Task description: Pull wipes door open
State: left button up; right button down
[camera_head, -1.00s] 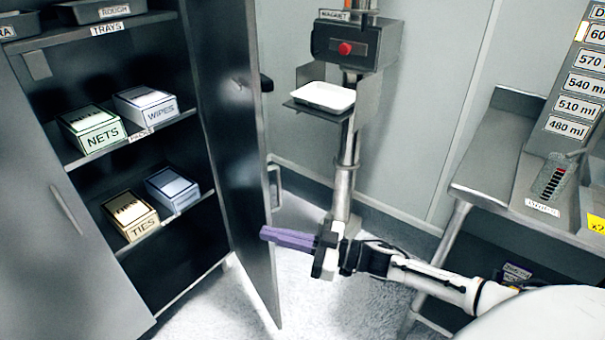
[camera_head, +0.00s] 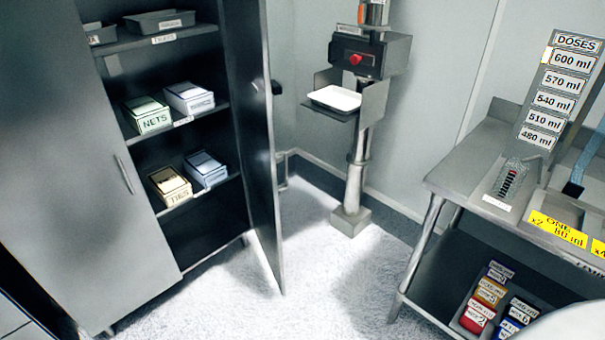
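The cabinet's right-hand door (camera_head: 259,150) stands open, swung out toward the front. A dark handle (camera_head: 276,87) shows on its outer side. Inside on the middle shelf are the wipes box (camera_head: 189,98) and, left of it, the nets box (camera_head: 148,115). The ties box (camera_head: 170,186) and a blue-grey box (camera_head: 205,169) sit on the shelf below. The left cabinet door (camera_head: 100,160) is shut, with a vertical bar handle. Neither of my grippers shows in the head view.
A post with a red-buttoned unit (camera_head: 355,58) holds a white tray (camera_head: 335,98) behind the open door. A metal bench (camera_head: 455,175) with dose labels stands at right, a bin of labelled packets (camera_head: 490,295) beneath. The floor (camera_head: 325,270) between is clear.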

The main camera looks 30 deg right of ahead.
aim_at(245, 21)
jog(key=u, duration=0.3)
jog(key=i, duration=1.15)
jog(key=z, duration=0.9)
jog(key=i, duration=0.75)
jog(key=z, duration=0.75)
